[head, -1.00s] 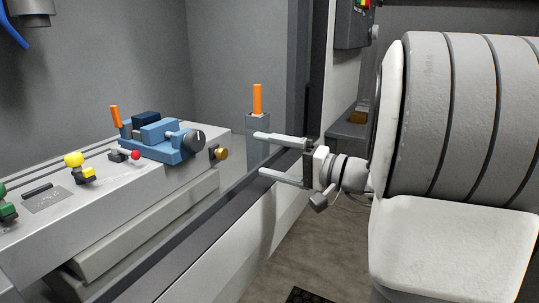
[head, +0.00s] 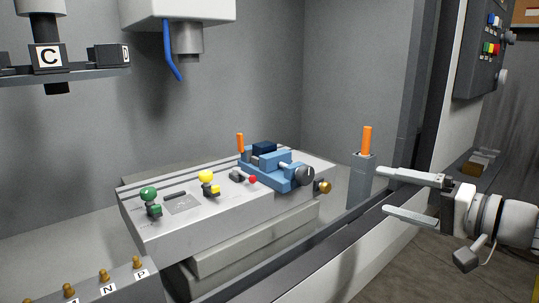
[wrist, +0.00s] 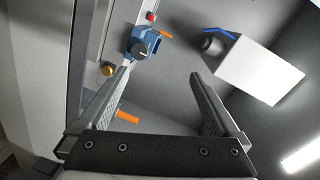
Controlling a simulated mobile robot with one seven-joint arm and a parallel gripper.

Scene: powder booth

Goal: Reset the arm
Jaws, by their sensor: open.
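My gripper (head: 388,191) is at the right of the head view, its two fingers spread apart and pointing left. Nothing is between the fingers. It is in front of the grey post (head: 362,180) with an orange peg (head: 367,140) on top, apart from it. In the wrist view both fingers (wrist: 160,76) show wide apart, and an orange peg (wrist: 127,117) shows beyond and close beside the left finger in the picture.
A blue vise (head: 275,172) sits on the grey table (head: 240,212), with green (head: 149,197) and yellow (head: 205,178) knobbed pieces to its left. A white spindle housing (head: 188,10) hangs above. A dark frame post (head: 432,85) and white sill (head: 335,270) stand near my arm.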

